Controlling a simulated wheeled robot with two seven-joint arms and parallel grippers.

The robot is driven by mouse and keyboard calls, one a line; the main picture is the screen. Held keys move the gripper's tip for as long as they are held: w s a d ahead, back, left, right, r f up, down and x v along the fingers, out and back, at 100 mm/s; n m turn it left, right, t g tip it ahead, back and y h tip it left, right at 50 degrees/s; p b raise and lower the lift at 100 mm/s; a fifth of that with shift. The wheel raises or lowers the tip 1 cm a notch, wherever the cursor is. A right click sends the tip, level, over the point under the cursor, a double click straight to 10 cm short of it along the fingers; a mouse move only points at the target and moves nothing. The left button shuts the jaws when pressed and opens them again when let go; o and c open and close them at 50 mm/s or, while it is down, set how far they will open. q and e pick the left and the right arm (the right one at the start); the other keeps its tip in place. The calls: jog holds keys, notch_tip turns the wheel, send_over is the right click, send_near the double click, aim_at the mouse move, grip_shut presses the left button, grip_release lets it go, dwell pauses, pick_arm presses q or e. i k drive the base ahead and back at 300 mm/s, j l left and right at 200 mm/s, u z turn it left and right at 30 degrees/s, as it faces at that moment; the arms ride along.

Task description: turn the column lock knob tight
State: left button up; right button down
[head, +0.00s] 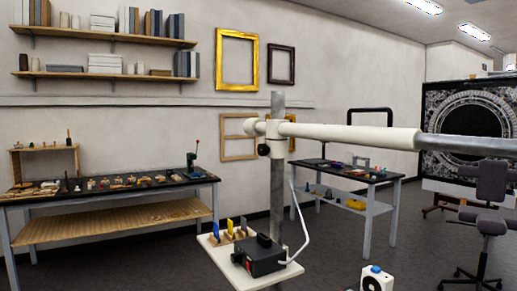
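A grey upright column (277,108) stands in the middle of the head view. A cream clamp collar (276,132) sits around it and carries a long cream horizontal boom (350,135) that reaches to the right. A small dark round knob (264,150) sticks out at the lower left of the collar; I take it as the lock knob. How tight it is cannot be told. Neither of my grippers is in view, and nothing visible touches the knob.
A pale shelf (222,262) at the column's lower part holds a black box (262,256) with a thin white tube. A long workbench (110,187) stands at left, a smaller table (365,172) behind, a chair (490,222) at right. Dark floor lies between.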

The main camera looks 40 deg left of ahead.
aim_at(263, 150)
jog(key=i+j, duration=0.1)
jog(key=j, duration=0.25)
jog(key=i+j, duration=0.15)
jog(key=j, duration=0.2)
jog(key=i+j, duration=0.1)
jog(key=j, duration=0.25)
jog(key=i+j, duration=0.1)
jog(key=j, duration=0.25)
jog(key=i+j, duration=0.15)
jog(key=j, duration=0.2)
